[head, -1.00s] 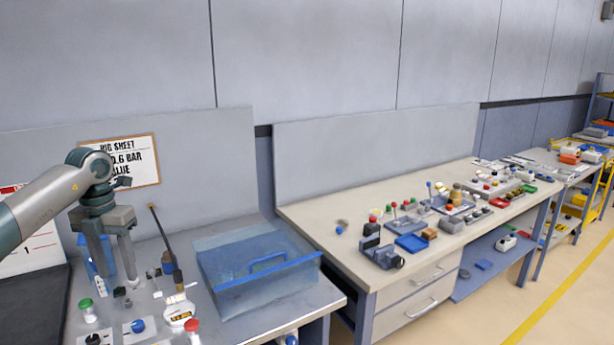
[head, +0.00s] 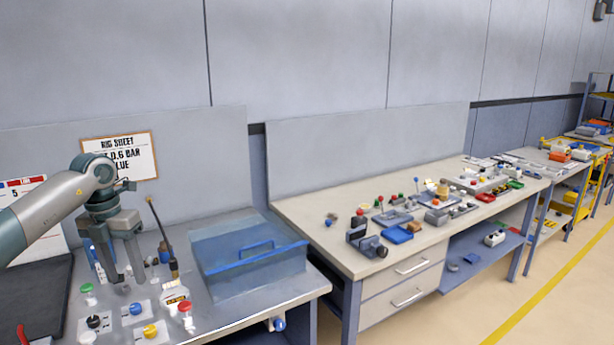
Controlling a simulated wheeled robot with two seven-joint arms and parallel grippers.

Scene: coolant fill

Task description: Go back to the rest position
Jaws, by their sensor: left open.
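My left gripper (head: 128,278) is open, fingers pointing down, above the left bench. No object shows between its fingers. Below and around it are small panels with coloured knobs: a green one (head: 87,288), a blue one (head: 135,309), a black one (head: 94,322), a yellow one (head: 150,331) and a red one (head: 185,308). A sign (head: 122,156) on the back panel is partly covered by my left arm. My right gripper is not in view.
A clear bin with a blue rim (head: 250,262) stands right of the gripper. A bottle-like thing with a dark wand (head: 174,290) stands between them. A second bench (head: 330,250) with many small parts lies to the right. Open floor (head: 470,318) is at the lower right.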

